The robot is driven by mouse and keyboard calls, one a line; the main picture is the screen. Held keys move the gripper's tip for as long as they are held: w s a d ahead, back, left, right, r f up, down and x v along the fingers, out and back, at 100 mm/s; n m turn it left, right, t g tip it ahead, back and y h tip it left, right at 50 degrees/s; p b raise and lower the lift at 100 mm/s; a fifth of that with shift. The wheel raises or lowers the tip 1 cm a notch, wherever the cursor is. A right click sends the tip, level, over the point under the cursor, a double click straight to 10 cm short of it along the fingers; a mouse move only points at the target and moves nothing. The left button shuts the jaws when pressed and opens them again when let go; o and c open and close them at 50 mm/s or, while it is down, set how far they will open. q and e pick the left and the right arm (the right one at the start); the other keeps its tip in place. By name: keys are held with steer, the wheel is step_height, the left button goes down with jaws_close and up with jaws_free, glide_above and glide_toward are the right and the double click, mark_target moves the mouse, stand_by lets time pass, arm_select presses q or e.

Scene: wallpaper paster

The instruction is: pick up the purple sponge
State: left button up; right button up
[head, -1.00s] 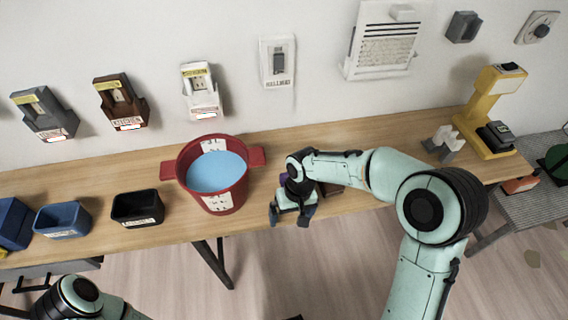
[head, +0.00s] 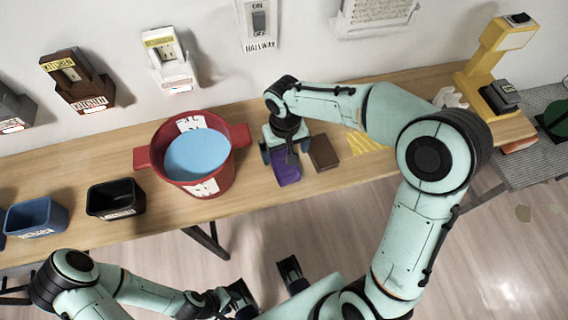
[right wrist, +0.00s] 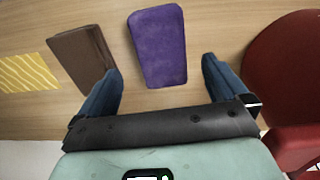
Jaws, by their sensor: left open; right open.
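The purple sponge (head: 288,172) lies flat on the wooden table, right of the red bucket. In the right wrist view the purple sponge (right wrist: 158,48) lies ahead of and between the spread fingers, apart from both. My right gripper (head: 285,150) is open and empty, over the far end of the sponge in the head view, and hides part of it. Its two blue fingers show in the right wrist view (right wrist: 160,68). My left gripper (head: 267,284) is open and empty, low in front of the table's front edge.
The red bucket (head: 222,182) with blue contents stands close left of the sponge. A brown block (head: 323,153) lies close right of it, then a yellow striped piece (head: 364,140). Black (head: 116,199) and blue (head: 35,218) bins stand further left.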

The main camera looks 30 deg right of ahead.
mark_target(284, 161)
step_height(284, 161, down, 6)
steer(key=shift+a+r+b, duration=0.1)
steer(key=shift+a+b, duration=0.05)
steer(key=shift+b, duration=0.15)
steer(key=shift+s, duration=0.1)
steer(key=c, duration=1)
